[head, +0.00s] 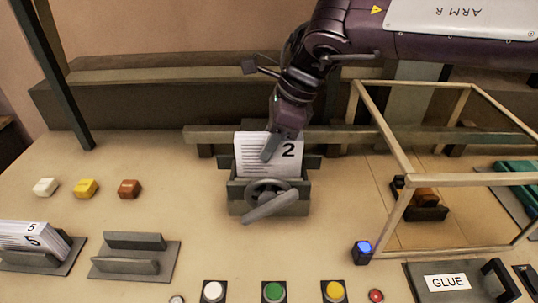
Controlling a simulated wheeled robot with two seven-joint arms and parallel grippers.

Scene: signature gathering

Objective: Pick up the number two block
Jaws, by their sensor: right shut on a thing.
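The number two block (284,168) is a white, page-like block with printed lines and a "2" at its upper right. It stands upright in a grey-green vise-like holder (238,197) with a round handwheel in front, at the middle of the table. My right gripper (272,146) comes down from the upper right and is shut on the block's top edge, one finger showing across its front face. The far finger is hidden behind the block. My left gripper is not in view.
A wooden frame (398,158) stands at right over a small dark device. Low holders (125,265), one with blocks marked 5 (35,238), lie at left. Coloured buttons (273,291) line the front edge, near a GLUE plate (447,282). Small coloured pieces (86,188) lie at left.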

